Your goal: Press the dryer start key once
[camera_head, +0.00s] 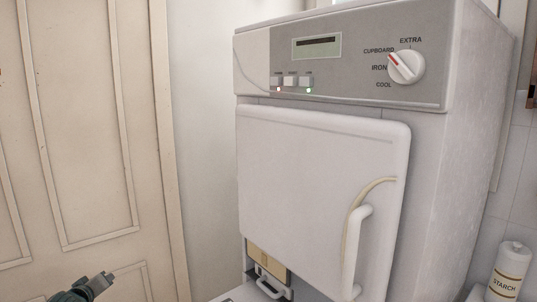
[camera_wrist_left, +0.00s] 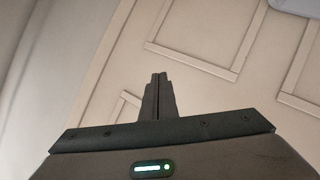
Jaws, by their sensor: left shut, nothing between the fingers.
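The white dryer (camera_head: 325,150) stands in the middle of the head view with its door shut. Its grey panel has a display (camera_head: 317,46), a dial (camera_head: 406,66) and a row of three small keys (camera_head: 290,81). A red light shows by the left key and a green light by the right key; the key labels are too small to read. My left gripper (camera_head: 107,277) is low at the left in the head view, well below and left of the panel. It is shut and empty, as the left wrist view (camera_wrist_left: 159,77) also shows. My right gripper is not in view.
A cream panelled door (camera_head: 75,130) fills the left side. The dryer door's handle (camera_head: 355,250) sticks out at lower right. A white starch bottle (camera_head: 509,270) stands at the right edge. The space before the panel is clear.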

